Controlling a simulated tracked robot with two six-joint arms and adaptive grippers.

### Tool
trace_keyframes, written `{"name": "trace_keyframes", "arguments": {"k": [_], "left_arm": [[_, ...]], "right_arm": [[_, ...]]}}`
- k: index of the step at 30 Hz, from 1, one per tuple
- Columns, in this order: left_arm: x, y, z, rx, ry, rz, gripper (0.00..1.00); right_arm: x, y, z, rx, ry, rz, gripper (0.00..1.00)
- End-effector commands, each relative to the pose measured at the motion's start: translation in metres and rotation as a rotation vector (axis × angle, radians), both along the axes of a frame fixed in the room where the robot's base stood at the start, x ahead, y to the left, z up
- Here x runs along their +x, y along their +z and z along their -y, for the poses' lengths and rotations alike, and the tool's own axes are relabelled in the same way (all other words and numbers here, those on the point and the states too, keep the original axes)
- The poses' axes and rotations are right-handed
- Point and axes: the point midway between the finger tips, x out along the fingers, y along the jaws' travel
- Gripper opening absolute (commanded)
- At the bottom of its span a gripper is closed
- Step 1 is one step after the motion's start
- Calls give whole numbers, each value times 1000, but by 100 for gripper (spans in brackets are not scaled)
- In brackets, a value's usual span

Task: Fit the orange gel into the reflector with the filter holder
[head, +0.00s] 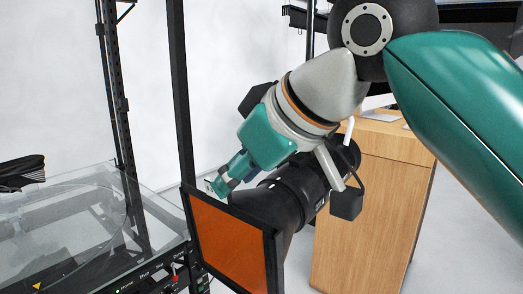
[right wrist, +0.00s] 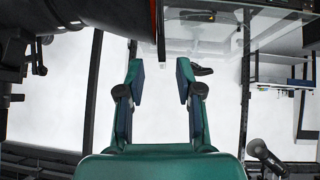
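The orange gel (head: 229,245) sits in a square black filter holder (head: 273,262) at the front end of the black reflector (head: 288,198). The holder covers that end, so I cannot tell how fully it is seated. In the right wrist view the dark barrel of the reflector (right wrist: 115,12) runs along the top, with a thin red-orange edge at its right end. My right gripper (head: 220,186) is just above and behind the holder, beside the barrel. In the wrist view its fingers (right wrist: 160,82) are apart with nothing between them. My left gripper is not in view.
A black upright post (head: 181,90) rises close to the holder and gripper. A wooden cabinet (head: 365,225) stands behind the reflector. White wall fills the back.

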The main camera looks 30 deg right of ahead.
Motion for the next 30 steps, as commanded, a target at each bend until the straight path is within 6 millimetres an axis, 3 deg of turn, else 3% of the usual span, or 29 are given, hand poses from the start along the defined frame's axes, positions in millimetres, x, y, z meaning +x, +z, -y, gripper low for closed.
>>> {"name": "trace_keyframes", "arguments": {"k": [6,12,30], "left_arm": [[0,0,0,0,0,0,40],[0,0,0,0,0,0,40],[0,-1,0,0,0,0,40]], "right_arm": [[-29,31,7,1,2,3,36],[-42,44,11,0,1,1,36],[-45,46,13,0,0,-1,36]]}}
